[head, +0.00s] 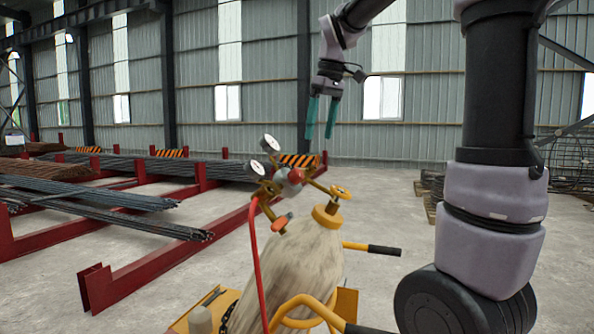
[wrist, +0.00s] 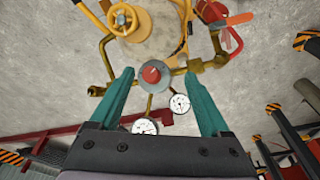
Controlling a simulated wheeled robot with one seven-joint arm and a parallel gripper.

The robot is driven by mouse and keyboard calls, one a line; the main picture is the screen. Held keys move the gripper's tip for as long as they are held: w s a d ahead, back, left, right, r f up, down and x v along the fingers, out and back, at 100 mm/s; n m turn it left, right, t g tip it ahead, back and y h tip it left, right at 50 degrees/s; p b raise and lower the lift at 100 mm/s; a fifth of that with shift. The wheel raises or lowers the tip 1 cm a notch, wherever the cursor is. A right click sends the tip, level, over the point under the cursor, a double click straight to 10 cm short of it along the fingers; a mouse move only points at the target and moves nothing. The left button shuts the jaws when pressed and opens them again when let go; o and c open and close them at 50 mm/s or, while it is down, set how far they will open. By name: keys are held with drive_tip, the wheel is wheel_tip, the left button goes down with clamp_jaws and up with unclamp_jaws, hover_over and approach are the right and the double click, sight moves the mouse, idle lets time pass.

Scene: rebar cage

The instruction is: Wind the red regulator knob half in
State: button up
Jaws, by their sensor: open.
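The red regulator knob (head: 296,175) sits on the grey regulator body beside the gas cylinder (head: 300,265), with two white gauges next to it. In the wrist view the knob (wrist: 151,74) faces the camera between my fingers, and the gauges (wrist: 180,103) lie below it. My gripper (head: 320,135) points down above the regulator, with its teal fingers apart and empty. In the head view the fingertips are above and a little right of the knob, with a gap between. In the wrist view the fingers (wrist: 158,75) stand on either side of the knob, not touching it.
A yellow valve handwheel (head: 340,192) tops the cylinder, close to the regulator. A red hose (head: 256,270) hangs at its left, and an orange-red lever (head: 282,222) sits below the knob. The yellow cart handles (head: 372,249) stick out right. Red racks (head: 150,265) with rebar stand left.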

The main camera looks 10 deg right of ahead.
sight(297, 169)
drive_tip(key=w+a+f+n+g+h, duration=0.15)
drive_tip(key=w+a+n, duration=0.3)
drive_tip(key=w, duration=0.45)
drive_tip(key=f, duration=1)
drive_tip(key=shift+s+d+f, duration=0.1)
drive_tip(key=shift+s+d, duration=0.15)
drive_tip(key=shift+c, duration=0.2)
clamp_jaws()
